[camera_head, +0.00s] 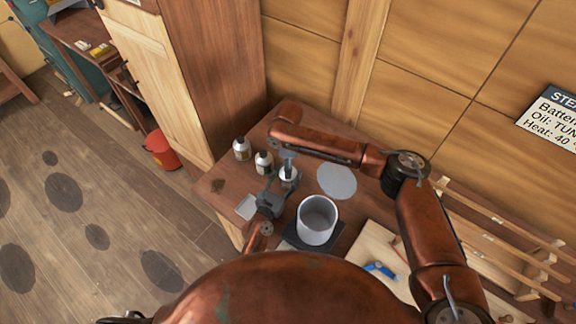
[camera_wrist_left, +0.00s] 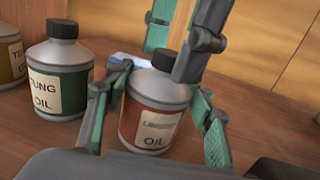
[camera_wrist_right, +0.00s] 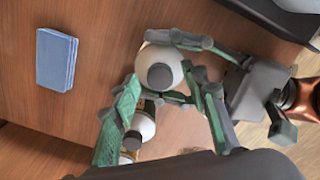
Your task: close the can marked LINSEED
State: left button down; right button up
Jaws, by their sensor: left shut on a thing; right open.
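The can marked LINSEED (camera_wrist_left: 158,112) has a red label and a black cap (camera_wrist_left: 164,59) on top. I cannot tell whether the cap is tight. My left gripper (camera_wrist_left: 160,95) is shut around the can's body, and the can stands upright on the bench. It also shows in the right wrist view (camera_wrist_right: 152,58) and as the rightmost can in the head view (camera_head: 287,179). My right gripper (camera_wrist_right: 160,85) is open, with its fingers above the can on either side of the cap. In the head view my right gripper (camera_head: 287,158) hides the cap.
The green-labelled TUNG OIL can (camera_wrist_left: 60,85) stands close to the left, with another capped can (camera_wrist_left: 10,55) beyond. A white pot (camera_head: 317,222) and a grey disc (camera_head: 337,181) are to the right. A blue-grey block (camera_wrist_right: 57,60) lies on the bench.

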jog(key=shift+r, duration=2.25)
notch_tip(320, 180, up, 4)
jog(key=shift+f+n, duration=0.25)
jog(key=shift+n, duration=0.55)
jog(key=shift+c, duration=0.3)
jog(key=shift+f, duration=4.05)
jog(key=shift+c, duration=0.3)
